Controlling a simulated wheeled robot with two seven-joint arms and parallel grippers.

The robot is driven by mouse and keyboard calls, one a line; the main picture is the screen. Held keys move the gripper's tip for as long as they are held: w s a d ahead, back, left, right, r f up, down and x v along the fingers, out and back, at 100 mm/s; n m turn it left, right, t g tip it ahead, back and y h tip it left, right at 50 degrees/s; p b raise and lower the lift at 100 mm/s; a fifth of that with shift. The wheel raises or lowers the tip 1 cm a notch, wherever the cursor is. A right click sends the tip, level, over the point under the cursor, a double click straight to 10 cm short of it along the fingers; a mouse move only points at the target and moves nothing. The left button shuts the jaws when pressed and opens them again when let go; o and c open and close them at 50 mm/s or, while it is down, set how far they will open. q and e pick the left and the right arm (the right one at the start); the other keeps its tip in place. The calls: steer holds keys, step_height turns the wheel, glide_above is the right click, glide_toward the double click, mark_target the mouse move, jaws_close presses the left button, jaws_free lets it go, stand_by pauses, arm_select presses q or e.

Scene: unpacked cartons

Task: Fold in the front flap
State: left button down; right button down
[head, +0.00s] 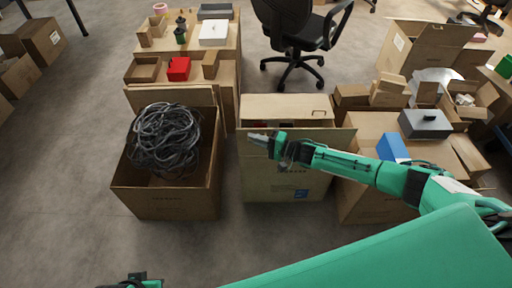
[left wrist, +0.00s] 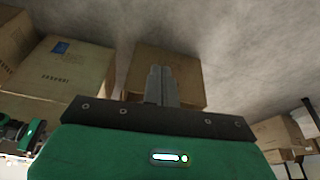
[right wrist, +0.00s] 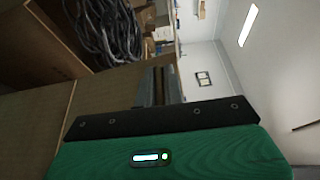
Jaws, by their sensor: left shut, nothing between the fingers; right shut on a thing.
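The middle carton (head: 262,182) stands on the floor with a blue label on its front. Its front flap (head: 338,143) runs along the front top edge, partly hidden behind my right arm. My right gripper (head: 256,137) is at the left part of this flap, shut on it. In the right wrist view the fingers (right wrist: 157,85) meet a brown cardboard panel (right wrist: 105,92). My left gripper shows only as a piece at the bottom edge of the head view. In the left wrist view its fingers (left wrist: 161,85) are together and empty, with cartons behind.
An open carton (head: 165,200) with a tangle of black cables (head: 166,138) stands close on the left. Cartons with a grey box (head: 425,124) and a blue box (head: 393,147) crowd the right. An office chair (head: 293,35) stands behind. Floor is free in front and left.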

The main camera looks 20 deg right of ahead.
mark_target(256, 132)
arm_select(q)
steer(key=shift+s+r+b, duration=0.15)
steer(key=shift+r+b, duration=0.15)
steer(key=shift+r, duration=0.4)
arm_select(e)
steer(key=shift+w+d+r, duration=0.1)
steer(key=shift+w+d, duration=0.15)
steer(key=shift+w, duration=0.5)
steer(key=shift+w+d+r, duration=0.1)
steer(key=shift+w+d, duration=0.15)
steer(key=shift+w, duration=0.5)
steer(key=c, duration=1.5)
jaws_free()
steer(key=shift+w, duration=0.1)
steer(key=shift+c, duration=0.2)
steer(key=shift+r, duration=0.1)
